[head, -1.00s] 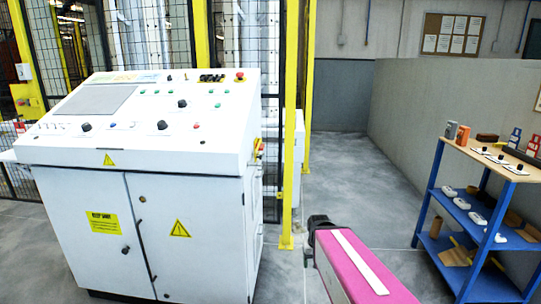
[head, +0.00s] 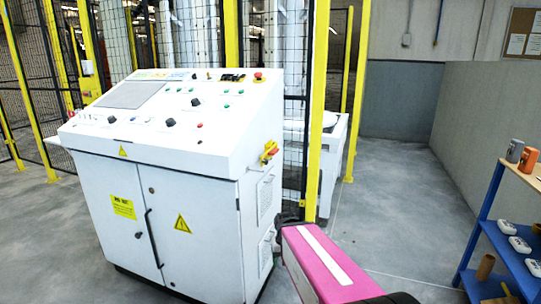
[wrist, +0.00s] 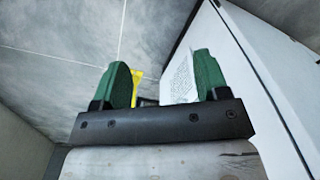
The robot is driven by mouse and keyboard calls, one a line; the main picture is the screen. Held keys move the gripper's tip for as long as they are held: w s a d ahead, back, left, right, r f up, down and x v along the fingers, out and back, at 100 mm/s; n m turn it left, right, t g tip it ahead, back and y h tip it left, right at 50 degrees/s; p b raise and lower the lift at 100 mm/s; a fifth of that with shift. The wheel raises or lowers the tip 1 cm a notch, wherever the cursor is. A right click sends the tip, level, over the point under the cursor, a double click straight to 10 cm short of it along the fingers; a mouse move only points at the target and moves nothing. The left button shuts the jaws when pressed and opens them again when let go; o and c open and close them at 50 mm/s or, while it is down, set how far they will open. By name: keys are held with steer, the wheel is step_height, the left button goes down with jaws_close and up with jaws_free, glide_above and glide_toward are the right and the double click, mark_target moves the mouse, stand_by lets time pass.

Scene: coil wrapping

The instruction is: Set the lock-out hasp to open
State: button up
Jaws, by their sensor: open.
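A small red and yellow fitting (head: 268,152) sits on the right side of the white control console (head: 185,210). It is too small to tell whether it is the lock-out hasp or how the hasp is set. My pink arm reaches in from the bottom right of the head view, its dark end in front of and below that fitting. In the wrist view my gripper (wrist: 164,82) is open, its two green fingers apart, with nothing held between them. A white panel with printed text (wrist: 181,82) and a yellow strip (wrist: 137,82) show behind the gap.
A yellow post (head: 317,120) and mesh fence stand behind and right of the console. A blue shelf rack (head: 480,225) with small items stands at the right edge. Grey floor (head: 395,210) is clear between console and rack.

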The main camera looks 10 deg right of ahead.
steer(key=shift+c, duration=0.4)
steer(key=c, duration=0.3)
steer(key=w+r+m+t+y, duration=0.4)
steer(key=w+r+y, duration=0.7)
steer(key=r, duration=0.4)
steer(key=w+d+r+m+t+y, duration=0.1)
steer(key=w+d+r+t+y, duration=0.2)
steer(key=r, duration=0.5)
steer(key=w+d+r+m+t+y, duration=0.1)
steer(key=w+d+r+t+y, duration=0.15)
steer(key=d+r, duration=0.4)
steer(key=x, duration=1.2)
steer(key=shift+s+a+r+h, duration=0.25)
steer(key=shift+a+r+h, duration=0.05)
steer(key=shift+a+h, duration=0.15)
steer(key=shift+g, duration=0.25)
jaws_close()
